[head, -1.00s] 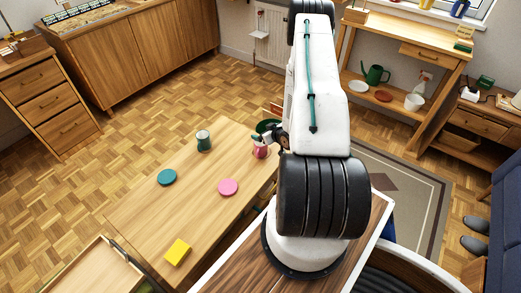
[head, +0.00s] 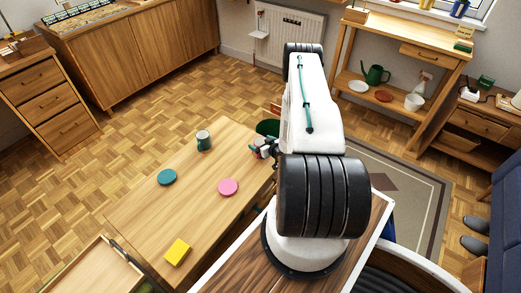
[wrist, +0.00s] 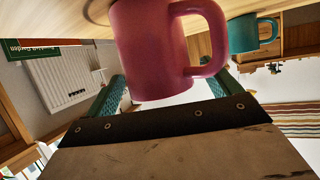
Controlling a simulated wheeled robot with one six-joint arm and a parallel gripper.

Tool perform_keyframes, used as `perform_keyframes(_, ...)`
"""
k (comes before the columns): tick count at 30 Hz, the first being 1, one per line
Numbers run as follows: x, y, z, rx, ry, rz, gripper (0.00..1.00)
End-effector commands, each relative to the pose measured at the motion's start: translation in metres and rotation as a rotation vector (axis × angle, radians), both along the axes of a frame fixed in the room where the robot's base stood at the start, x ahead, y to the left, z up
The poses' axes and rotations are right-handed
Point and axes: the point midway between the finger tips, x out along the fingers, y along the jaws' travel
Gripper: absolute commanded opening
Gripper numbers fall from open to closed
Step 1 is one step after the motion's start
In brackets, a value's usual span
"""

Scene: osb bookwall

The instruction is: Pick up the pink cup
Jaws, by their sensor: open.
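The pink cup (wrist: 150,50) fills the top middle of the wrist view, its handle to the right. It stands at the table's (head: 150,215) far right edge in the head view, mostly hidden by my gripper (head: 264,147). My gripper's teal fingers (wrist: 165,85) are open and show on either side of the cup in the wrist view. Whether they touch it, I cannot tell.
A teal cup (head: 204,141) stands left of my gripper; it also shows in the wrist view (wrist: 243,35). A teal disc (head: 167,177), a pink disc (head: 228,187) and a yellow block (head: 177,252) lie on the table.

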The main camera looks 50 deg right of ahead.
Motion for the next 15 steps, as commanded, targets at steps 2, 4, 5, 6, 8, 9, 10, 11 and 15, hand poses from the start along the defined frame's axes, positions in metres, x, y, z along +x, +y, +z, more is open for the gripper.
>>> perform_keyframes(2, 0.0015, -0.0005, -0.0007, 0.0, 0.0, 0.0, 0.89)
perform_keyframes(4, 0.0013, -0.0005, -0.0006, 0.0, 0.0, 0.0, 0.89)
perform_keyframes(5, 0.0013, -0.0005, -0.0006, 0.0, 0.0, 0.0, 0.89)
perform_keyframes(6, 0.0012, -0.0005, -0.0005, 0.0, 0.0, 0.0, 0.89)
perform_keyframes(8, 0.0011, -0.0005, -0.0005, 0.0, 0.0, 0.0, 0.78)
perform_keyframes(9, 0.0011, -0.0005, -0.0005, 0.0, 0.0, 0.0, 0.67)
perform_keyframes(10, 0.0011, -0.0005, -0.0005, 0.0, 0.0, 0.0, 0.59)
perform_keyframes(11, 0.001, -0.0005, -0.0005, 0.0, 0.001, 0.0, 0.5)
perform_keyframes(15, 0.0011, -0.0007, -0.0001, 0.0, 0.0, 0.0, 0.34)
